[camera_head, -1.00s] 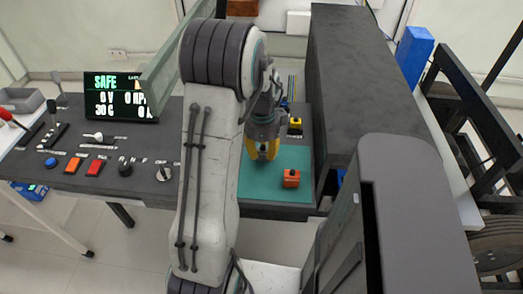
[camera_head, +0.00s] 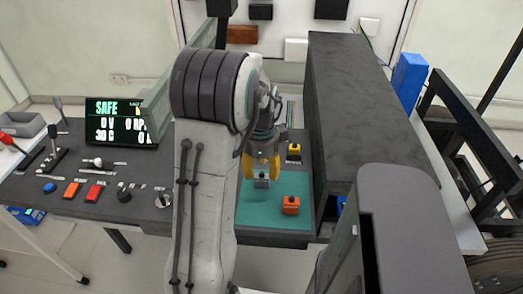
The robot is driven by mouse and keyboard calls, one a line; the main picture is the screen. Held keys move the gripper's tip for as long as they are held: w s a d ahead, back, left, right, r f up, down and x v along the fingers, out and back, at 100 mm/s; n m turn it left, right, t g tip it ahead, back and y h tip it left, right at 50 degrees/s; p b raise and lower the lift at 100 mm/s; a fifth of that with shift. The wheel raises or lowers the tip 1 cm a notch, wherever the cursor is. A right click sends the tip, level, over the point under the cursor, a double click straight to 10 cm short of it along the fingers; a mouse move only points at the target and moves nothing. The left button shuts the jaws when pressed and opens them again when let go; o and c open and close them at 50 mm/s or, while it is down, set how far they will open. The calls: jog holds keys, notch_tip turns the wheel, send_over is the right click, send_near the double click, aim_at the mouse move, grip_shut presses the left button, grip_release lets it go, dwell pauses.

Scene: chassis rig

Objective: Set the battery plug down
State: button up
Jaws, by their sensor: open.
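My gripper (camera_head: 261,168) has yellow fingers and is open over the green mat (camera_head: 258,211), just past my forearm. A small grey block (camera_head: 261,182) shows at and below the fingertips; whether the fingers touch it I cannot tell. An orange block with a dark top (camera_head: 290,206) stands on the mat, right of and nearer than the gripper. Which of these is the battery plug I cannot tell for sure. My arm hides the left part of the mat.
A large dark box (camera_head: 365,100) stands right of the mat. A panel with a lit SAFE display (camera_head: 118,121), buttons and levers is at left. A blue block (camera_head: 409,78) stands at far right.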

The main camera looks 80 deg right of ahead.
notch_tip(320, 180, up, 8)
jog(key=b, duration=0.1)
jog(key=w+a+r+n+t, duration=0.1)
jog(key=w+a+n, duration=0.65)
jog(key=w, duration=0.25)
jog(key=w+a+r+n, duration=0.2)
jog(key=w+a+n, duration=0.55)
jog(key=w, duration=0.35)
jog(key=a+f+n+t, duration=0.2)
jog(key=a+n, duration=1.8)
jog(key=a, duration=0.4)
jog(key=shift+s+f, duration=0.2)
jog(key=shift+f, duration=0.05)
jog(key=shift+a, duration=0.1)
notch_tip(320, 180, up, 5)
jog(key=p, duration=0.4)
